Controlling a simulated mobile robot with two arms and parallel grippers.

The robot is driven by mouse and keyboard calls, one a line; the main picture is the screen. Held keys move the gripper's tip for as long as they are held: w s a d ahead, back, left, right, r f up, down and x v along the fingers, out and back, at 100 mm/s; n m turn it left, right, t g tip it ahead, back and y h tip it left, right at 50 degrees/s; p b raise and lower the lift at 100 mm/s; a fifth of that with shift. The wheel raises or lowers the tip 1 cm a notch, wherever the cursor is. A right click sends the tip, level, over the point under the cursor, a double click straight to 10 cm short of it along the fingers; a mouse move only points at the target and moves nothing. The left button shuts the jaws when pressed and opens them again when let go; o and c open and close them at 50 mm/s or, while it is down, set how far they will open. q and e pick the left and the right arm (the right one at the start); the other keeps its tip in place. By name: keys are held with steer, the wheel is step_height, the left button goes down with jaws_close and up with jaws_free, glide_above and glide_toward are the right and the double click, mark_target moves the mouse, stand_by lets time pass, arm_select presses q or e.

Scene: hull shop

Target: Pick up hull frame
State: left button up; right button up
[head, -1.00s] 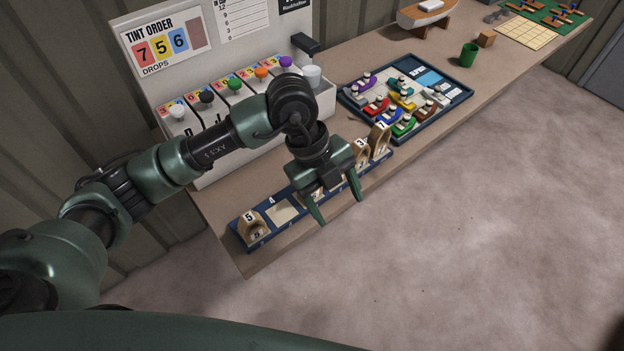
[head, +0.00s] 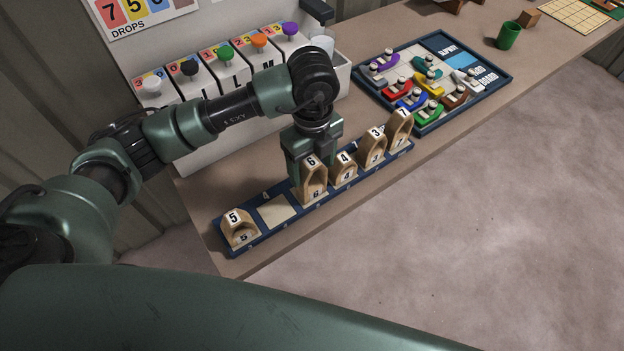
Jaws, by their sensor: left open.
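Several wooden hull frames with number tags stand in a blue rack (head: 262,242) along the table's front edge. From left to right they are frame 5 (head: 238,231), frame 6 (head: 314,187), frame 4 (head: 345,171), frame 3 (head: 374,150) and frame 7 (head: 400,130). A bare slot (head: 274,212) lies between frames 5 and 6. My left gripper (head: 309,158) is open, pointing down just behind frame 6. Its fingertips are hidden, so I cannot tell whether it touches a frame. My right gripper is out of view.
Behind the arm stands a white dispenser with coloured knobs (head: 225,52). A dark tray (head: 369,101) of small coloured boats lies to the right of it. A green cup (head: 509,36) stands farther right. The floor in front is clear.

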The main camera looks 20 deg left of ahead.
mark_target(311, 181)
arm_select(q)
steer(key=shift+s+f, duration=0.2)
steer(key=shift+f, duration=0.2)
step_height(311, 181, down, 4)
steer(key=shift+s+r+p, duration=0.1)
steer(key=shift+r+p, duration=0.05)
steer(key=shift+p, duration=0.65)
steer(key=shift+f, duration=0.4)
steer(key=shift+c, duration=0.3)
steer(key=c, duration=1.2)
steer(key=shift+r, duration=0.15)
